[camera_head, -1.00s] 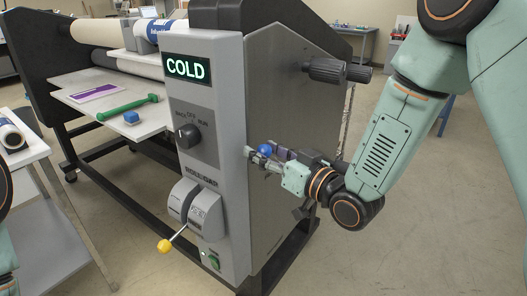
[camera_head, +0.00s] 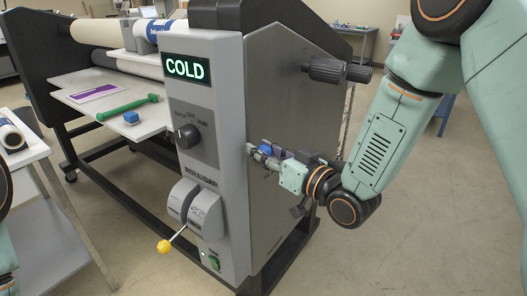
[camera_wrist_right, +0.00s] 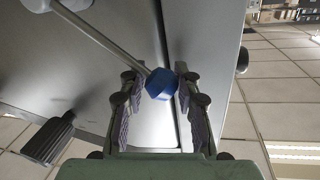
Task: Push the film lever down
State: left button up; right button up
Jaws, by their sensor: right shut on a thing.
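A lever with a blue knob (camera_head: 267,150) sits at the grey side panel of the laminator (camera_head: 290,110). In the right wrist view the blue knob (camera_wrist_right: 160,84) lies between the two fingers, on the end of a metal rod (camera_wrist_right: 105,40). My right gripper (camera_head: 266,155) is shut on this blue knob, and its fingers partly hide it in the head view. A second lever with a yellow knob (camera_head: 164,246) sticks out from the front panel and is untouched. My left gripper is out of view.
The front panel (camera_head: 205,100) carries a green COLD display (camera_head: 187,69), a black dial (camera_head: 187,136) and a green switch (camera_head: 210,260). A black handle (camera_head: 337,71) juts out above my right gripper. A green hammer-like tool (camera_head: 128,107) and a blue block (camera_head: 131,118) lie on the feed table.

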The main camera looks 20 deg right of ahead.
jog(key=shift+s+a+f, duration=0.1)
jog(key=shift+f, duration=0.15)
grip_shut()
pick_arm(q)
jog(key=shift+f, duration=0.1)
pick_arm(e)
jog(key=shift+f, duration=0.1)
